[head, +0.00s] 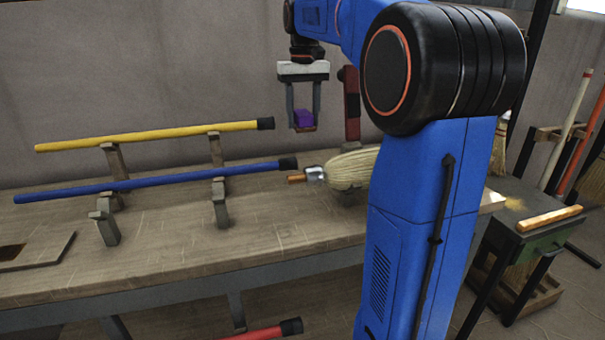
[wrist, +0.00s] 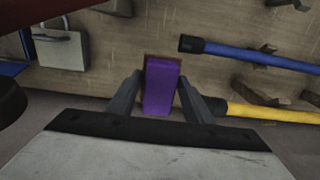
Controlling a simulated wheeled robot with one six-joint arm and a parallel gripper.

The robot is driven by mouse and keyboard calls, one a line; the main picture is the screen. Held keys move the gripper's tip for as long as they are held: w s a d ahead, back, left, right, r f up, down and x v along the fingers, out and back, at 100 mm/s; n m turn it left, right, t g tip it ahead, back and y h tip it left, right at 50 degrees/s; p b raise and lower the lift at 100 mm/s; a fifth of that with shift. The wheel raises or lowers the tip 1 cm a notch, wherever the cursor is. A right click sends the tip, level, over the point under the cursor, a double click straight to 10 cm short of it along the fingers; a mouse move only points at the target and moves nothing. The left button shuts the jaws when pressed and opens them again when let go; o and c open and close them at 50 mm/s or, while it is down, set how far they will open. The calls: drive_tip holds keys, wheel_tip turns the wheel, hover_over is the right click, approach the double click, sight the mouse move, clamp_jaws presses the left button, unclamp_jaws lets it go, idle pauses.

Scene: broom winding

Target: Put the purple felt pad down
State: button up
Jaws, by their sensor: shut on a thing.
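The purple felt pad (head: 303,117) is held between the two fingers of my gripper (head: 303,112), up in the air over the back of the workbench (head: 270,240). A brownish edge shows along the pad's lower side. In the wrist view the purple pad (wrist: 161,88) sits between the dark fingers of my gripper (wrist: 160,92), with the bench top below it. My gripper is shut on the pad. What lies directly under the pad is partly hidden.
A yellow pole (head: 150,135) and a blue pole (head: 150,181) rest on wooden supports at the left. A broom head (head: 350,170) lies on the bench right of the blue pole. A red upright (head: 351,105) stands just right of my gripper. Bench front is clear.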

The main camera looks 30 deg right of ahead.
wheel_tip(320, 180, down, 14)
drive_tip(key=shift+f, duration=0.1)
idle(0.5)
drive_tip(key=shift+f, duration=0.1)
drive_tip(key=o, duration=1)
wheel_tip(320, 180, up, 12)
drive_tip(key=shift+r, duration=0.1)
idle(0.4)
